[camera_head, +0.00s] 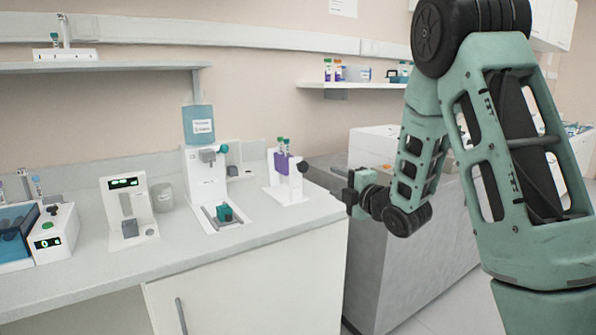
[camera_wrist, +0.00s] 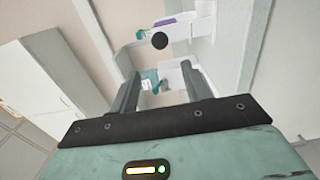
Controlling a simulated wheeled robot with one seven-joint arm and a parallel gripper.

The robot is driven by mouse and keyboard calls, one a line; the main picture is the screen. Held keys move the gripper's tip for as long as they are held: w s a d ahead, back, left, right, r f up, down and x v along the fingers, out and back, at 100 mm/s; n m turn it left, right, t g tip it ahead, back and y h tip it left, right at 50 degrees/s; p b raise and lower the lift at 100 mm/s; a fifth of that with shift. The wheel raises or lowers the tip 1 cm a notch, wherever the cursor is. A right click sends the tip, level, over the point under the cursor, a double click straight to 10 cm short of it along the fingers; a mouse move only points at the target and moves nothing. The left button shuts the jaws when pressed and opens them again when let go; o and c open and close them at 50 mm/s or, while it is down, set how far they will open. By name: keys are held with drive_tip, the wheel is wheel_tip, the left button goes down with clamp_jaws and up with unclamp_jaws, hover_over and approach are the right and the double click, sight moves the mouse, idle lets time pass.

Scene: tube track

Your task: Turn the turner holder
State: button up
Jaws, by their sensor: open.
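The turner holder (camera_head: 282,166) is a purple block with green-capped tubes, on a white stand at the right end of the counter. A round black knob (camera_head: 303,167) sticks out on its right side. In the wrist view the purple block (camera_wrist: 178,20) is at the top, with the black knob (camera_wrist: 159,40) just beyond and between the finger directions. My gripper (camera_head: 344,189) is to the right of the knob and apart from it. In the wrist view my gripper (camera_wrist: 160,76) has its two fingers spread with nothing between them.
Left of the holder stands a white dispenser (camera_head: 205,180) with a blue bottle (camera_head: 198,125). Farther left are a small device with a green display (camera_head: 124,183) and a clear beaker (camera_head: 162,197). A grey cabinet (camera_head: 395,265) stands below my forearm.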

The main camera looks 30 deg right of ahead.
sight(304, 168)
drive_tip(key=w+p, duration=0.1)
drive_tip(key=w, duration=0.4)
drive_tip(key=w+p, duration=0.1)
drive_tip(key=w, duration=0.5)
drive_tip(key=w+p, duration=0.1)
drive_tip(key=w, duration=0.4)
drive_tip(key=shift+w+a, duration=0.15)
drive_tip(key=shift+a, duration=0.15)
drive_tip(key=c, duration=0.8)
